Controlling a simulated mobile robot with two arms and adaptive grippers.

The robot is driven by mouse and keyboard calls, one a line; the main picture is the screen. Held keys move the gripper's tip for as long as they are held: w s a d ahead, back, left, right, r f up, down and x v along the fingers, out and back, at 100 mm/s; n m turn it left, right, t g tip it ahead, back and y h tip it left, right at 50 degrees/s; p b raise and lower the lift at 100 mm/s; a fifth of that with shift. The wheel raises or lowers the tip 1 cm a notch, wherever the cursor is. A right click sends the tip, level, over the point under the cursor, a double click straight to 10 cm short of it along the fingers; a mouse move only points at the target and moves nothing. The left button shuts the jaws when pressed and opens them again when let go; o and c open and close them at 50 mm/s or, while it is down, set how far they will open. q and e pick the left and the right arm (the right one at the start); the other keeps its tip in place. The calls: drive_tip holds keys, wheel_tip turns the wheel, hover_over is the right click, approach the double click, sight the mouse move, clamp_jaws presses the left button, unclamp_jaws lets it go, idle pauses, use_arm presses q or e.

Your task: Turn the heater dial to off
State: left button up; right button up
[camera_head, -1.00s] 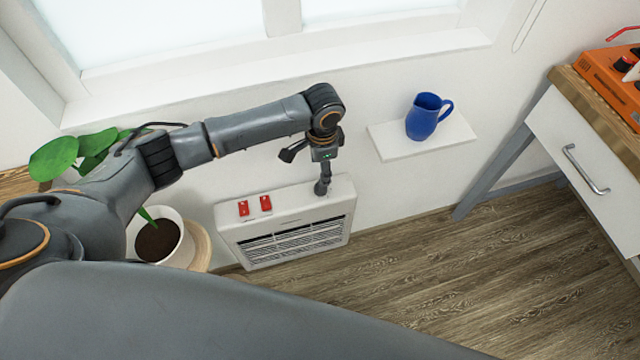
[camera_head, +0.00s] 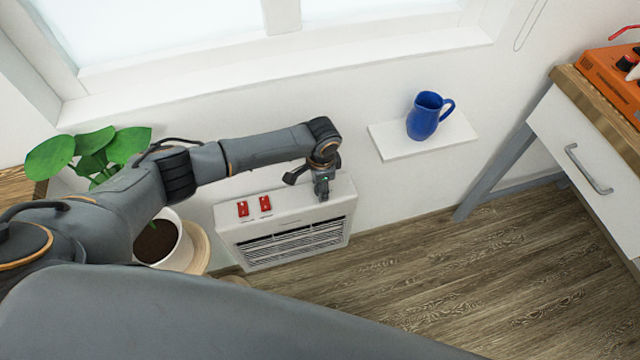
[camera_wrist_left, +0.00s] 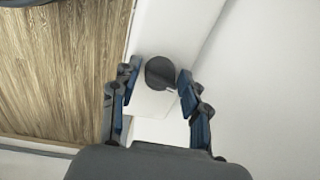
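The white heater (camera_head: 290,240) stands on the floor against the wall, with a dark grille on its front. Its dark round dial (camera_wrist_left: 160,72) is on the top face and shows in the left wrist view between the fingers, just beyond the fingertips. My left gripper (camera_wrist_left: 158,80) is open, with one blue-padded finger on each side of the dial; contact cannot be made out. In the head view my left gripper (camera_head: 322,197) is over the right end of the heater top and hides the dial. My right gripper is in neither view.
Two red switches (camera_head: 254,206) sit on the heater's top left. A potted plant (camera_head: 160,245) stands left of it. A blue jug (camera_head: 424,118) is on a white wall shelf (camera_head: 405,147) to the right. A wooden-topped workbench (camera_head: 590,105) is far right. The floor in front is clear.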

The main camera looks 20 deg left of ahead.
use_arm(q)
drive_tip(key=c, duration=0.7)
drive_tip(key=shift+o, duration=0.2)
drive_tip(key=shift+r+n+p, duration=0.15)
drive_tip(key=shift+n+p, duration=0.55)
drive_tip(key=shift+p, duration=0.2)
drive_tip(key=shift+f, duration=0.2)
drive_tip(key=o, duration=1.1)
drive_tip(key=r, duration=1.2)
drive_tip(key=shift+s+d, duration=0.25)
drive_tip(key=shift+d, duration=0.05)
